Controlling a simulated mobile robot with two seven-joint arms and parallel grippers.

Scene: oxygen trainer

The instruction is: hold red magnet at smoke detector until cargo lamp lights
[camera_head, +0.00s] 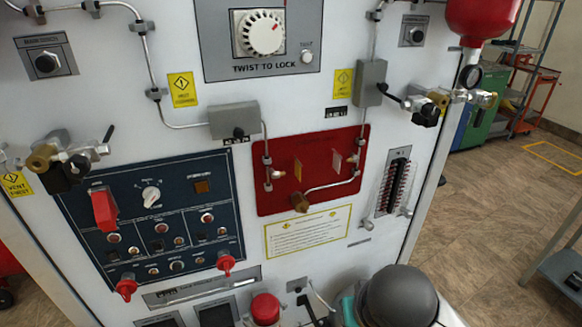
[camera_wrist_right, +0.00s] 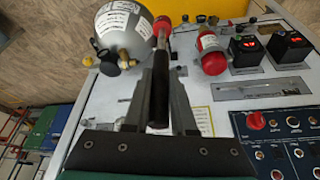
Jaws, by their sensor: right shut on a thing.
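My right gripper (camera_wrist_right: 162,66) is shut on a black rod (camera_wrist_right: 159,95), which stands between its fingers. A red tip (camera_wrist_right: 162,24) shows at the rod's far end; this looks like the red magnet. In the head view a dark rounded part of my right arm (camera_head: 398,295) is at the bottom edge, and the held rod is not clear there. I cannot pick out the smoke detector for sure. The blue lamp panel (camera_head: 140,262) has several small round lamps; I cannot tell which is the cargo lamp. My left gripper is not in view.
A red cylinder (camera_wrist_right: 212,55) with a white label is right of the rod, beside two black display boxes (camera_wrist_right: 247,50). A grey sphere (camera_wrist_right: 112,28) with brass fittings is left of it. Pipes and valves (camera_head: 68,160) stick out from the white cabinet.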

